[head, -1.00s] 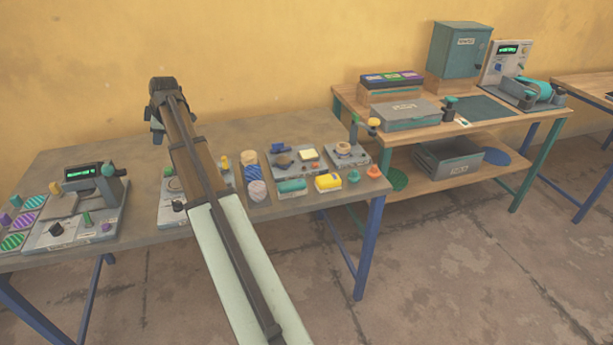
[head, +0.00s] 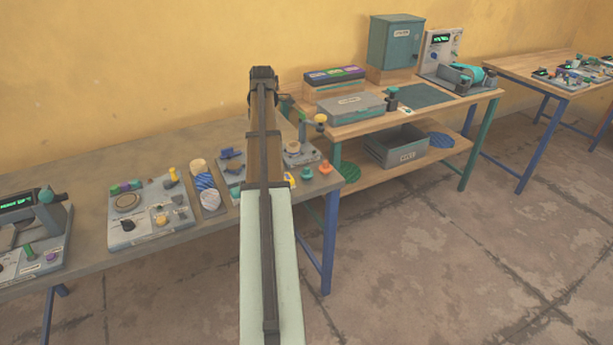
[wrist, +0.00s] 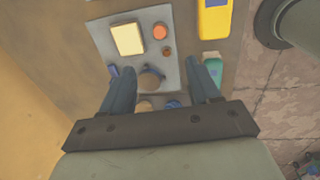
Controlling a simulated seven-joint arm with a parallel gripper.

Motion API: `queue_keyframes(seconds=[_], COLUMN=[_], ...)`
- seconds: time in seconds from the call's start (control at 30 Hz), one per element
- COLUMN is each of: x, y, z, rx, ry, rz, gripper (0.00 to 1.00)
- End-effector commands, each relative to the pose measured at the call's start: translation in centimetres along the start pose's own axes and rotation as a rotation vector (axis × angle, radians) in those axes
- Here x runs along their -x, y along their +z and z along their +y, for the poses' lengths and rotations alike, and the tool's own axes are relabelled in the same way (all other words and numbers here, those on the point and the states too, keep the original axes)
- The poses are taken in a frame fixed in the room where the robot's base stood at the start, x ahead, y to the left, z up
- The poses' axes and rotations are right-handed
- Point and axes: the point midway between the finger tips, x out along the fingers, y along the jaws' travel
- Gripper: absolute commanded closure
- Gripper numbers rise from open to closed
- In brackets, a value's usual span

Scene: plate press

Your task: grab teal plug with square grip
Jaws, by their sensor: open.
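A small teal plug (head: 307,173) stands at the right end of the grey table in the head view, beside an orange plug (head: 325,167). The shape of its grip is too small to tell. A teal block (wrist: 211,62) lies just beyond the right finger. In the head view my arm hides the gripper.
A wooden table (head: 470,100) with a grey case (head: 350,107) and a teal cabinet (head: 397,42) stands behind to the right. A panel with several knobs (head: 150,212) lies left of my arm.

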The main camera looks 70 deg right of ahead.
Motion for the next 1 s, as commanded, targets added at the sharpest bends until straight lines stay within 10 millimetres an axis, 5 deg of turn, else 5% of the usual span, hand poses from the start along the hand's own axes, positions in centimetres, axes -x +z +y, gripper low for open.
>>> queue_keyframes(seconds=[0.1,0.33,0.57,1.0], x=[0.1,0.5,-0.1,-6.6], y=[5.1,10.7,12.0,11.9], z=[-2.9,-6.9,-8.2,-9.0], rx=[-0.004,0.002,0.005,0.005], ry=[-0.053,-0.122,-0.142,-0.141], rz=[-0.008,-0.005,-0.001,-0.001], gripper=[0.39,0.39,0.39,0.39])
